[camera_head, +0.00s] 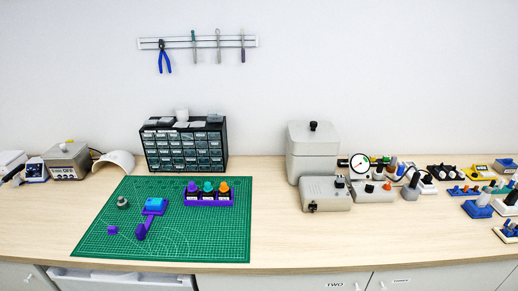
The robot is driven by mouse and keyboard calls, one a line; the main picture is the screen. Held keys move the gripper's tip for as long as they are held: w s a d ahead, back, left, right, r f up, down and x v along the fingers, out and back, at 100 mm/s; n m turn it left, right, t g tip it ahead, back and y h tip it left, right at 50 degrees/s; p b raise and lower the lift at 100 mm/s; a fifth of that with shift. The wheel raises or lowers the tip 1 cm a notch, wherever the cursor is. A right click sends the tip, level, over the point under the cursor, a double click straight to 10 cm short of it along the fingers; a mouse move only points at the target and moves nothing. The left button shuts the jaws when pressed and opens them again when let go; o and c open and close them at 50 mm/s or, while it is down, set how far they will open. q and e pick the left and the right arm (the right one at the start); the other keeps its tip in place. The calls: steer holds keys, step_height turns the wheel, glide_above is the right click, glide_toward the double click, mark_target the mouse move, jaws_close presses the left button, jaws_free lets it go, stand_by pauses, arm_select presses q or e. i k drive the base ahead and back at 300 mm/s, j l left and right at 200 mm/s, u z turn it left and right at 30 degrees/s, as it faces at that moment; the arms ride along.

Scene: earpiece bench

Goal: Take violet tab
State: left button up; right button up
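Several violet pieces lie on the green cutting mat (215,250). A small violet block (112,229) lies alone toward the mat's left side. A larger violet piece (140,231) with a slanted stem lies to its right, below a blue-topped violet part (154,206). At the mat's upper right, a violet rack (208,203) holds dark blocks with a violet knob (192,187), a green knob (208,187) and an orange knob (224,186). I cannot tell for certain which violet piece is the tab. Neither of my grippers is in view.
A grey knob-like part (122,203) stands on the mat's left. A drawer cabinet (186,148) stands behind the mat. Grey boxes (313,160) and many small devices crowd the bench's right. Bare wood (300,235) is free right of the mat.

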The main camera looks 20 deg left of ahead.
mark_target(112, 231)
steer(key=j+u, duration=0.1)
steer(key=u, duration=1.6)
